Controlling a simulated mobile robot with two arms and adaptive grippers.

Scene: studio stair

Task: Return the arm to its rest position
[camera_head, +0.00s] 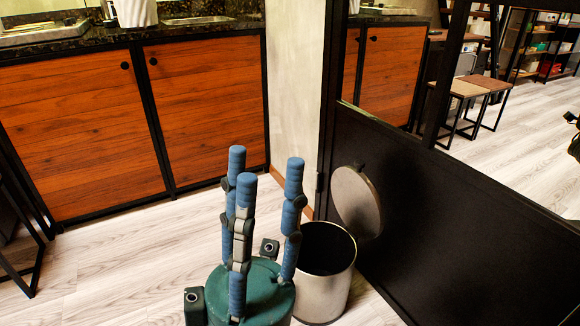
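My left gripper (265,172) stands at the lower middle of the head view, with a dark green palm and three blue fingers pointing up. The fingers are straight and apart, and I see nothing between them. The gripper appears just in front and to the left of a metal trash bin (334,290), overlapping its left side in the picture. I cannot tell whether they touch. The bin's round lid (356,200) is raised, and the inside looks dark. My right gripper is not seen.
Wooden cabinets (205,95) under a dark stone counter stand at the back left. A black framed partition (450,240) is right of the bin. Stools (462,90) stand beyond it. Pale wood floor (120,265) is clear at left. A dark thing at the right edge is unclear.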

